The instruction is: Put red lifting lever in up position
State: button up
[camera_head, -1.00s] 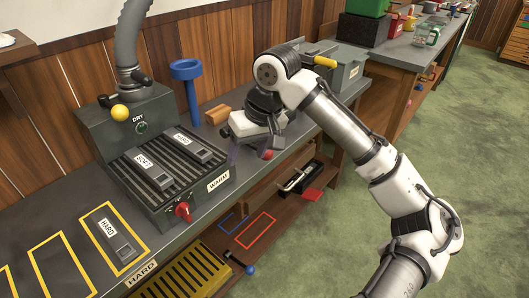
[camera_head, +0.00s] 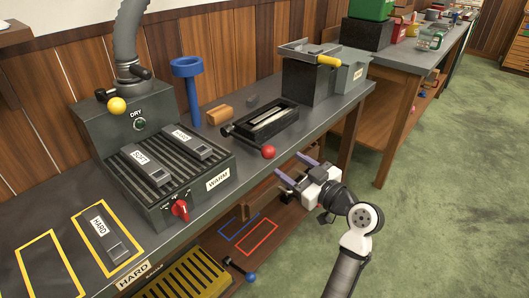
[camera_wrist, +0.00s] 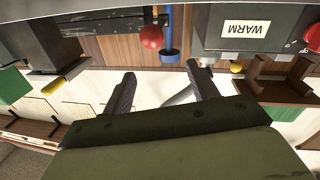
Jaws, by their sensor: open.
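The red lifting lever shows as a red ball (camera_head: 268,152) on a dark arm at the front edge of the bench. It sits low, beside the black rectangular mould unit (camera_head: 283,117). The red ball also shows at the top of the wrist view (camera_wrist: 152,37). My gripper (camera_head: 287,164) is open and empty, in front of the bench edge, below and to the right of the red ball. In the wrist view its two dark fingers (camera_wrist: 160,74) are spread apart, with the ball beyond the gap and not touched.
The WARM heater box (camera_head: 160,170) with a red knob (camera_head: 180,209) stands left of the lever. A blue funnel stand (camera_head: 188,85) and grey box with yellow handle (camera_head: 329,61) are behind. A lower shelf (camera_head: 285,225) lies under the bench. Green floor is clear at right.

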aim_at(265, 148)
jog(key=p+x, duration=0.1)
jog(key=x, duration=0.3)
jog(key=f+p+x, duration=0.1)
jog(key=x, duration=0.3)
jog(key=d+f+x, duration=0.1)
jog(key=x, duration=0.3)
jog(key=shift+w+a+p, duration=0.3)
jog(key=shift+w+p, duration=0.1)
jog(key=shift+w, duration=0.3)
grip_shut()
jog(key=shift+r+h, duration=0.15)
jog(key=shift+h, duration=0.15)
